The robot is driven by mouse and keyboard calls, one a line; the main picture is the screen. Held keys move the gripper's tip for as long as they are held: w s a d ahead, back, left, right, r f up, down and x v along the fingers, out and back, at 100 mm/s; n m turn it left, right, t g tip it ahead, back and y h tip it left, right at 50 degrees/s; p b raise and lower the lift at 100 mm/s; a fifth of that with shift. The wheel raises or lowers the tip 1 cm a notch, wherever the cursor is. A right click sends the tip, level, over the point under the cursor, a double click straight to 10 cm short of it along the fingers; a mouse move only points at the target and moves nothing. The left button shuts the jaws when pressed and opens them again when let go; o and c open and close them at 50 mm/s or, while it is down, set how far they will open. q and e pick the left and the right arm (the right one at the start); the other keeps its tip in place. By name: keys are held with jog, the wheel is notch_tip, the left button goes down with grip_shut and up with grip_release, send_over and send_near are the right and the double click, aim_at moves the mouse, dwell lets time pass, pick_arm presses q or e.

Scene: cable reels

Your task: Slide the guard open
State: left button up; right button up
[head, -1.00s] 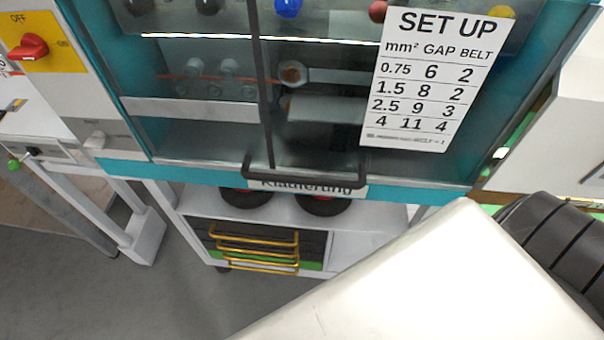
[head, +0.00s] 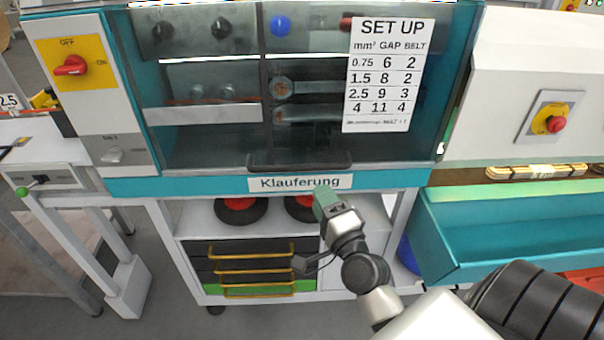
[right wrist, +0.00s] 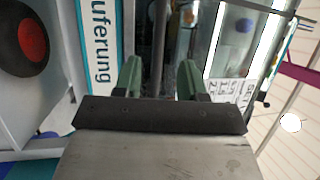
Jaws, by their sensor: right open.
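The guard (head: 307,60) is a clear panel on the teal machine, with a set-up chart at its right. Its dark handle (head: 300,163) runs along the bottom edge, above the "Kläuferung" label. The guard looks closed. My right gripper (head: 328,205) has green fingers and is just below and in front of the handle's right part. In the right wrist view, the open fingers (right wrist: 160,78) point at the machine, and a dark upright bar (right wrist: 158,45), apparently the handle, shows between them. I cannot tell whether they are around it. The left gripper is not in view.
A red switch (head: 70,66) on a yellow plate is at the left. Below are a shelf with dark reels (head: 240,208) and drawers with yellow handles (head: 255,255). A teal tray (head: 500,235) stands at the right.

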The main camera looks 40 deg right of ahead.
aim_at(302, 168)
jog(key=p+x, duration=0.1)
jog(key=x, duration=0.8)
jog(key=shift+w+f, duration=0.1)
jog(key=shift+w, duration=0.3)
grip_shut()
